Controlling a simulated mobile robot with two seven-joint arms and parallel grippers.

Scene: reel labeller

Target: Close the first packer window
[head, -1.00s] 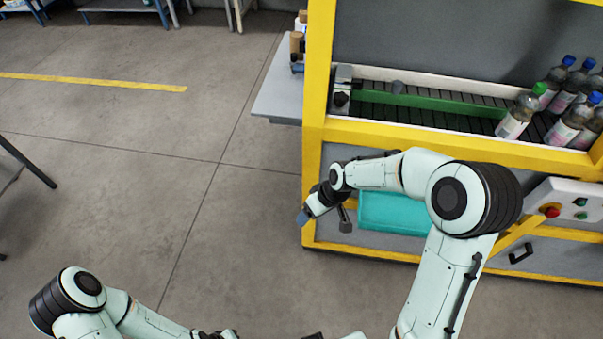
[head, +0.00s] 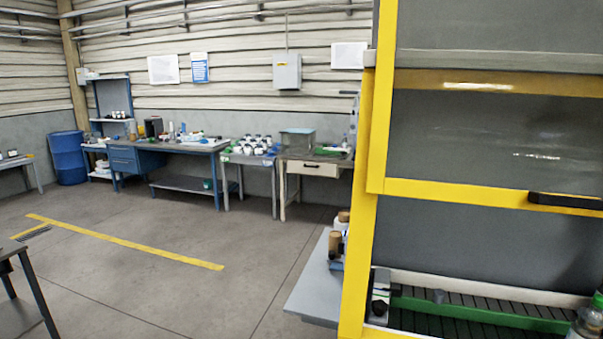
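The packer window (head: 470,145) is on the yellow-framed machine at the right of the head view. It has a dark see-through pane and a yellow frame. A black handle (head: 567,201) sits on its yellow bottom bar. The window is raised, and an open gap lies below its bottom bar. Through the gap I see a dark conveyor (head: 450,325) with a green guide rail (head: 470,310). The window's right side is cut off by the picture edge. Neither of my grippers is in view.
A bottle (head: 587,318) stands on the conveyor at the lower right corner. A grey side shelf (head: 312,290) with small containers juts out left of the machine. Workbenches (head: 170,147) stand along the far wall.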

